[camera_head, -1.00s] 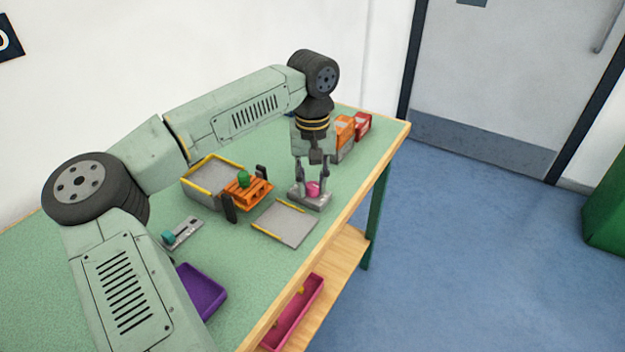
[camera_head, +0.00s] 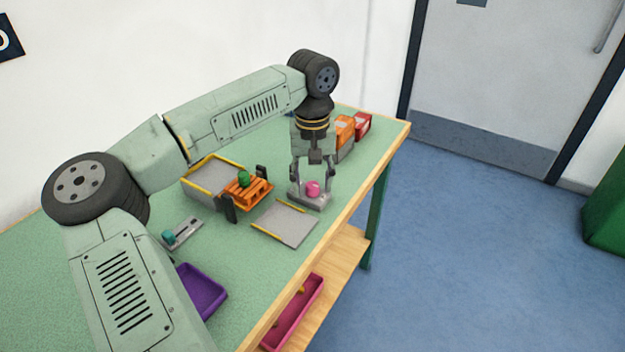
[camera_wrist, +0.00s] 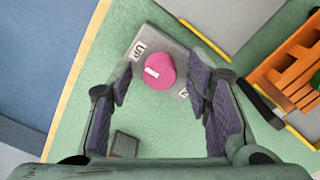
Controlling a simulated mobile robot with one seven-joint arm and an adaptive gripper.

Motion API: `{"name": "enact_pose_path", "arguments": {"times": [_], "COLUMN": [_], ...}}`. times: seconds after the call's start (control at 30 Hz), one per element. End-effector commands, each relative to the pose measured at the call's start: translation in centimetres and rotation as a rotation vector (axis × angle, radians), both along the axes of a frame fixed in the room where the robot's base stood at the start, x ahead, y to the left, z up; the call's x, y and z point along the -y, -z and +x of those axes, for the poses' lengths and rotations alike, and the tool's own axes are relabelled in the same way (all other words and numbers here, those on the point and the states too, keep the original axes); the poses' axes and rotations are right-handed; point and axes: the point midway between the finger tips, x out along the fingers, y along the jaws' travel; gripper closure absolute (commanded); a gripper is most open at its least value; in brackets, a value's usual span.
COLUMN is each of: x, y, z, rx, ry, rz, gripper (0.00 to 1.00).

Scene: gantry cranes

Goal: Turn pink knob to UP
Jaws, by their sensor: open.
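The pink knob (camera_head: 313,188) sits on a grey base plate (camera_head: 322,204) near the table's right edge. In the wrist view the knob (camera_wrist: 160,65) has a white mark on its left part, on the side nearer the UP label (camera_wrist: 138,51). I cannot tell whether the mark lines up exactly with UP. A second label at the opposite end is mostly hidden by a finger; only an N shows. My gripper (camera_head: 312,176) points down over the knob, open. Its fingers stand apart on either side, with visible gaps between them and the knob.
A flat grey tray (camera_head: 285,224) with yellow edges lies just left of the plate. An orange pallet (camera_head: 248,194) with a green piece stands between dark posts. Orange (camera_head: 345,128) and red boxes stand behind my gripper. A purple tray (camera_head: 203,292) is nearer.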

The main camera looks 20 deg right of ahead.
Motion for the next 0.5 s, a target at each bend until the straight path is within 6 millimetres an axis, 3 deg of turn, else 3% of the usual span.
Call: {"name": "enact_pose_path", "arguments": {"times": [0.17, 0.5], "x": [0.0, 0.1], "y": [-1.0, -7.8], "z": [0.1, 0.0], "rx": [0.002, 0.003], "ry": [-0.001, 0.0], "rz": [-0.001, -0.001], "gripper": [0.55, 0.55]}}
